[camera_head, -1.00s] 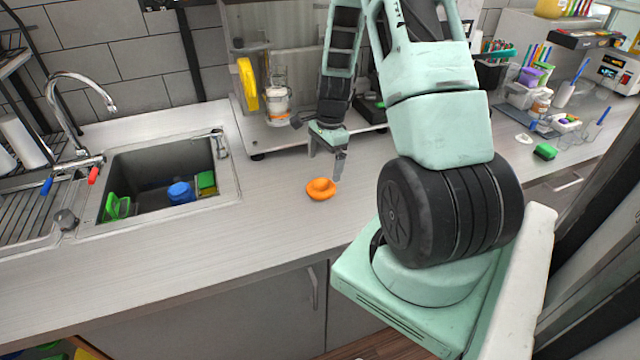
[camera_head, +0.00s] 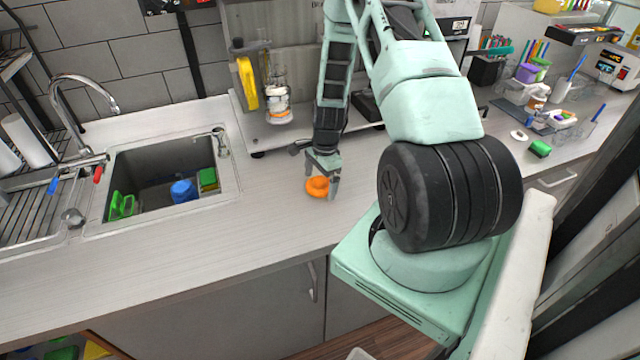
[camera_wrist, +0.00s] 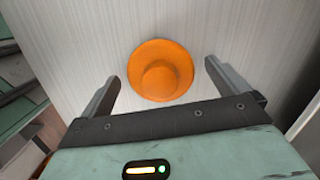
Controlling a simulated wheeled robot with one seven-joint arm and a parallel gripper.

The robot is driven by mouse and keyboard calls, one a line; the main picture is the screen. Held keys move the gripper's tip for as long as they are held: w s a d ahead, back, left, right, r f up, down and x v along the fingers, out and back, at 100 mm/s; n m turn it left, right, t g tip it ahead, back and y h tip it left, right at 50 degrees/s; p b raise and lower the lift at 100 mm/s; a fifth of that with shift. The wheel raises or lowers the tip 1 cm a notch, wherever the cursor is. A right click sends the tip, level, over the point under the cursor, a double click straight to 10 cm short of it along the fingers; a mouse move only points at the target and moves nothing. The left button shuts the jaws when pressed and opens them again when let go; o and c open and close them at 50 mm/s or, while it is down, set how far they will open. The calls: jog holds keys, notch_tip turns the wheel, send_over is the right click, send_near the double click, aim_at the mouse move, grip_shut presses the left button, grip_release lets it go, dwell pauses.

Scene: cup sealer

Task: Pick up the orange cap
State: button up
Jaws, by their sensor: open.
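The orange cap (camera_head: 317,188) lies on the grey counter to the right of the sink. In the wrist view the cap (camera_wrist: 160,70) is a round orange disc with a raised middle. My gripper (camera_head: 321,182) is low over the counter at the cap, and its fingers partly cover the cap in the head view. In the wrist view my gripper (camera_wrist: 160,82) is open. The cap lies between and slightly beyond the two fingertips, with gaps on both sides. I cannot tell the exact height of the fingertips above the counter.
The sink (camera_head: 160,170) with a blue item (camera_head: 183,192) and green items is at the left. The sealer stand with a yellow part (camera_head: 247,83) and a clear cup (camera_head: 278,103) is behind. Stationery clutters the far right. The counter in front of the cap is clear.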

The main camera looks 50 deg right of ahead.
jog(key=c, duration=1.1)
jog(key=shift+o, duration=0.2)
